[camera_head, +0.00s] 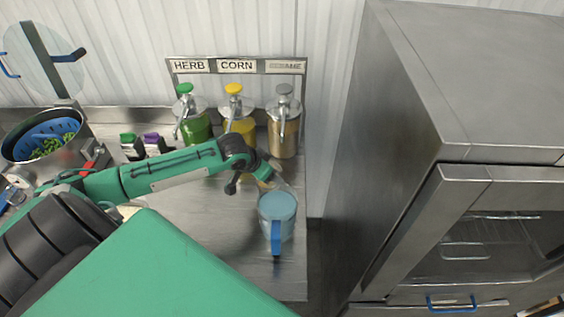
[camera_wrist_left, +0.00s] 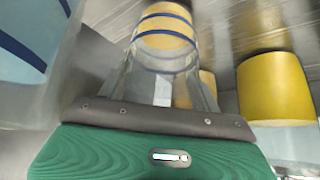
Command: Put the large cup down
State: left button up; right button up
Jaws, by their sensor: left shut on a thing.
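In the left wrist view a clear cup (camera_wrist_left: 165,45) with dark blue rings and yellow showing in or through it lies between the fingers of my left gripper (camera_wrist_left: 163,85). I take it for the large cup. In the head view my left gripper (camera_head: 277,181) is over the right part of the counter, just behind a blue-tinted pitcher (camera_head: 277,205) with a blue handle toward the front. There the held cup is mostly hidden, so its gap to the counter cannot be told. My right gripper is not in view.
Herb (camera_head: 195,127), corn (camera_head: 241,126) and sesame (camera_head: 283,135) pump dispensers stand behind my arm. A pot with a blue basket (camera_head: 62,127) is at the left. A steel cabinet (camera_head: 480,90) stands right of the counter's edge. The counter (camera_head: 195,215) looks bare in front of my forearm.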

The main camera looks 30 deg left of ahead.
aim_at(278, 166)
pick_arm(q)
jog(key=shift+w+d+r, duration=0.1)
jog(key=shift+w+d, duration=0.1)
jog(key=shift+w, duration=0.9)
jog(key=shift+w+d+r+p, duration=0.1)
jog(key=shift+w+d+p, duration=0.05)
jog(key=shift+w+p, duration=0.35)
jog(key=shift+w+d+f+p, duration=0.2)
jog(key=shift+w+p, duration=0.2)
jog(key=shift+w, duration=0.25)
jog(key=shift+w+d+f+p, duration=0.1)
jog(key=shift+w+f+p, duration=0.1)
jog(key=shift+w+p, duration=0.3)
jog(key=shift+f, duration=0.35)
jog(key=shift+f, duration=0.15)
jog(key=o, duration=1.4)
